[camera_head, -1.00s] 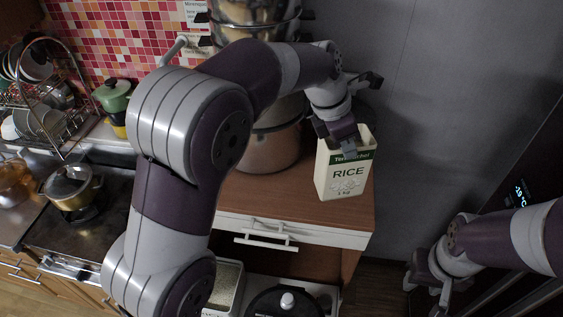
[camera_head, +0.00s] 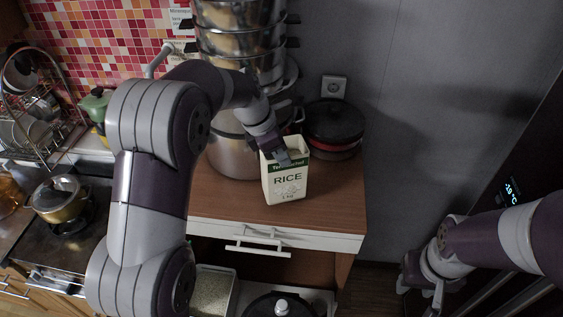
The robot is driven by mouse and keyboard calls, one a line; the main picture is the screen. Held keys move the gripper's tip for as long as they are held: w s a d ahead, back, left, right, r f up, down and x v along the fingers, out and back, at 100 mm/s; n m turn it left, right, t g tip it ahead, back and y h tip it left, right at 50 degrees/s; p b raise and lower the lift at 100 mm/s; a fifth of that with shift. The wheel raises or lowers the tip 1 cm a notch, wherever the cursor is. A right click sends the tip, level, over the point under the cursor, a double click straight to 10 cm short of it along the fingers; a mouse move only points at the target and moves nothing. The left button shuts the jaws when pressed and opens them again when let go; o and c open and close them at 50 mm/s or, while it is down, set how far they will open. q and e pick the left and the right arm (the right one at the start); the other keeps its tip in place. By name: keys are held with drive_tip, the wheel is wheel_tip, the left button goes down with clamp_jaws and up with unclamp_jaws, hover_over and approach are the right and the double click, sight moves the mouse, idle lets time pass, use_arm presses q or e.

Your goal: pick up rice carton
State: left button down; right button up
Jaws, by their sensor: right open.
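The rice carton (camera_head: 285,184) is a cream box with a green band and the word RICE, upright with its top open. It shows over the wooden counter top, in front of the tall pot stack. My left gripper (camera_head: 284,157) comes from above and behind and is shut on the carton's upper rim, with a finger over the green band. The other finger is mostly hidden. I cannot tell whether the carton's base touches the counter. My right gripper (camera_head: 422,283) is open and empty at the lower right, away from the carton.
A stack of steel pots (camera_head: 240,45) stands behind the carton. A dark lidded pan (camera_head: 334,128) sits behind it to the right. The counter top (camera_head: 335,195) is bare to the carton's right. A stove pot (camera_head: 58,198) is at the left.

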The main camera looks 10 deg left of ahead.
sight(284, 171)
use_arm(q)
drive_tip(key=shift+f+p, duration=0.4)
drive_tip(key=shift+f, duration=1.2)
drive_tip(key=c, duration=1.7)
unclamp_jaws()
drive_tip(key=shift+s+f, duration=0.1)
drive_tip(key=shift+f, duration=0.1)
drive_tip(key=shift+c, duration=0.2)
drive_tip(key=o, duration=0.4)
drive_tip(key=shift+r, duration=0.1)
